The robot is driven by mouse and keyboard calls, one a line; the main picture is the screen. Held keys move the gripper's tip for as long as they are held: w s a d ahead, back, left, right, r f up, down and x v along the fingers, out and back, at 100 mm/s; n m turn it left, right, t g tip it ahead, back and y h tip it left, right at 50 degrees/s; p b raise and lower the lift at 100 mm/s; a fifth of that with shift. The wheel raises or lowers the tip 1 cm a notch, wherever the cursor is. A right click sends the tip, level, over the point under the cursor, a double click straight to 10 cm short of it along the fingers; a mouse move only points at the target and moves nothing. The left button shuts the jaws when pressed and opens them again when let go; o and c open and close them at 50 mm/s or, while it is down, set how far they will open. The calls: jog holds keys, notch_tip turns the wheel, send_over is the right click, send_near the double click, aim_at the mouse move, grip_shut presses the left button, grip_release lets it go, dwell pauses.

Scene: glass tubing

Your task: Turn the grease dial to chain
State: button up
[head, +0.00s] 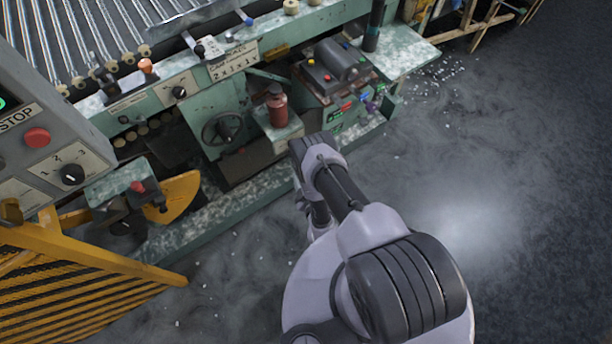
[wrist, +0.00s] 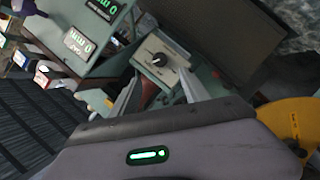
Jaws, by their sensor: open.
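In the wrist view a small black dial (wrist: 159,60) sits on a pale square plate on a green housing. Its lettering is too small to read, so I cannot tell whether it is the grease dial or where it points. My gripper (wrist: 160,78) is open and empty, its two pale fingers spread either side of the line toward the dial, apart from it. In the head view my arm hides the gripper. That view shows a black dial (head: 179,92) on the green panel and another dial (head: 71,174) marked with numbers on the grey box.
The green machine has a handwheel (head: 222,128), a red bottle (head: 277,108) and a motor unit (head: 338,64). A red stop button (head: 37,138) is on the grey box. A yellow slatted guard (head: 75,275) stands at lower left. The floor at right is clear.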

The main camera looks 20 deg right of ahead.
jog(key=v, duration=0.5)
jog(key=shift+s+p, duration=0.1)
jog(key=shift+p, duration=0.3)
